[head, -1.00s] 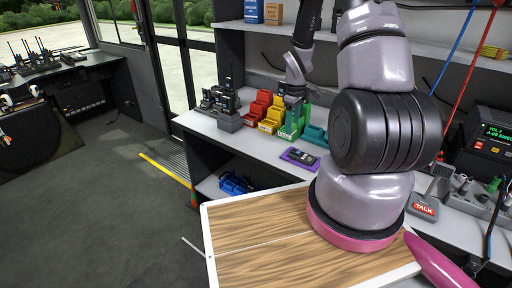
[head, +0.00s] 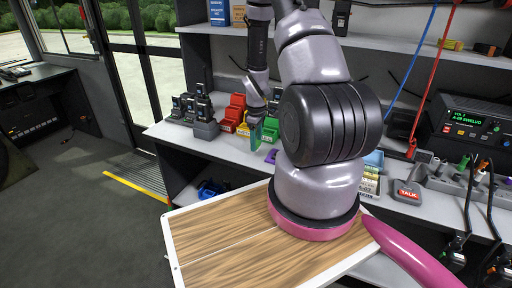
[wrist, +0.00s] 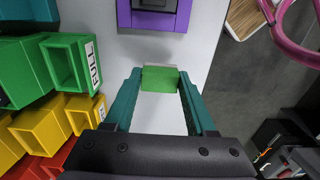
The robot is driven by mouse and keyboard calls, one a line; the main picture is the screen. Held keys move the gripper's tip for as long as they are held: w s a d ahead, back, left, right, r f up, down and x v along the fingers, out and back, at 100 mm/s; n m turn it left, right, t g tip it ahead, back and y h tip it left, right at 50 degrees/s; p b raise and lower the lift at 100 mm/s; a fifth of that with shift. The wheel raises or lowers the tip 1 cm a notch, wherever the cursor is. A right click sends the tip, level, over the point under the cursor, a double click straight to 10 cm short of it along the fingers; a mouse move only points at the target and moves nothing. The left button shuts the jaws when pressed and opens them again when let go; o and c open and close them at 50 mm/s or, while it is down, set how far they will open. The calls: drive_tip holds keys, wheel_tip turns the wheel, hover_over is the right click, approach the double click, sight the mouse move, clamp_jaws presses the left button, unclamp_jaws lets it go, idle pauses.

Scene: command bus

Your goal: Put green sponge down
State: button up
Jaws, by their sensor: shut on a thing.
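My gripper (wrist: 160,74) is shut on a green sponge (wrist: 160,81) in the wrist view. The sponge is a small green block between the two teal fingertips. It is over the pale worktop; whether it touches the surface I cannot tell. A purple-framed tray (wrist: 155,16) lies just beyond the fingertips. In the head view my gripper (head: 256,122) points down beside the coloured bins, and I cannot clearly separate the sponge from the green there.
A green bin (wrist: 68,65), a yellow bin (wrist: 40,128) and red bins are left of my gripper. Dark radios (head: 195,105) stand left of them on the worktop (head: 225,147). A wood-topped board (head: 215,225) is in front. Bare worktop lies beneath my gripper.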

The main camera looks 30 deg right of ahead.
drive_tip(key=shift+f, duration=1.15)
drive_tip(key=shift+f, duration=0.15)
drive_tip(key=o, duration=1.3)
